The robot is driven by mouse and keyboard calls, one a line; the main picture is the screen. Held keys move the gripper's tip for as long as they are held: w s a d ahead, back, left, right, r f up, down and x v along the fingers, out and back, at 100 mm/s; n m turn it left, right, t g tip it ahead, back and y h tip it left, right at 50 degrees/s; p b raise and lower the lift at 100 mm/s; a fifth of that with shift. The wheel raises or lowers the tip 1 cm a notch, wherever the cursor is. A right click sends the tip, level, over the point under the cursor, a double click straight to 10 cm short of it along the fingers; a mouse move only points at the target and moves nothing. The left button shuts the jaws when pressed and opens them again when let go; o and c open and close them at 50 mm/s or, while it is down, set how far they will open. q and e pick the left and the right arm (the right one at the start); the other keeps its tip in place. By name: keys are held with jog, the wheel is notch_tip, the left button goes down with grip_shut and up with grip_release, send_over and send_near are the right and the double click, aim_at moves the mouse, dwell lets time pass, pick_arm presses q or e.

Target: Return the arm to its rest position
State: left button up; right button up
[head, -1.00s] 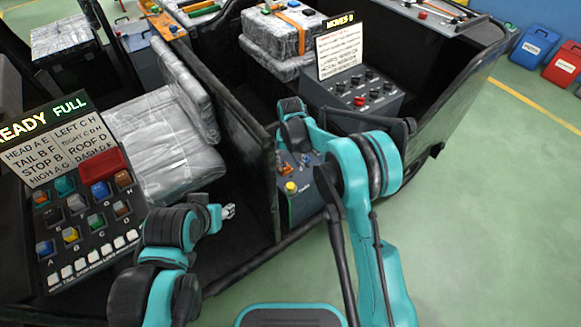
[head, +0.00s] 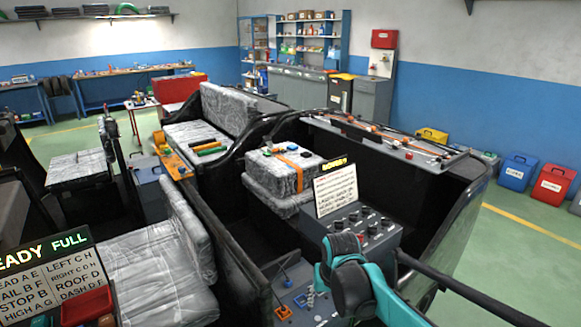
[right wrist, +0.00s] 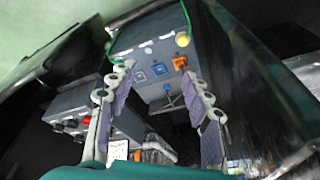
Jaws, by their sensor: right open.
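My right arm, teal and black, comes up from the bottom of the head view (head: 352,285) in front of a grey switch box (head: 290,285). Its gripper is mostly hidden there. In the right wrist view my right gripper (right wrist: 158,75) is open, its two grey fingers spread wide with nothing held between them. Beyond the fingers the switch box (right wrist: 150,92) shows a yellow button (right wrist: 183,40), an orange switch (right wrist: 180,62) and blue switches. I cannot tell how far the fingertips are from it. My left arm and gripper are not in view.
A knob panel (head: 365,232) with a sign (head: 336,187) stands just behind my right arm. The black vehicle wall (head: 455,225) rises to its right. Wrapped seats (head: 160,275) and a button panel (head: 45,265) lie left. Green floor (head: 510,260) is clear at right.

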jog(key=s+d+r+t, duration=0.1)
jog(key=s+d, duration=0.3)
jog(key=s, duration=0.5)
jog(key=s+d+r+t, duration=0.1)
jog(key=s+d+t, duration=0.2)
jog(key=s, duration=0.7)
jog(key=shift+d, duration=0.8)
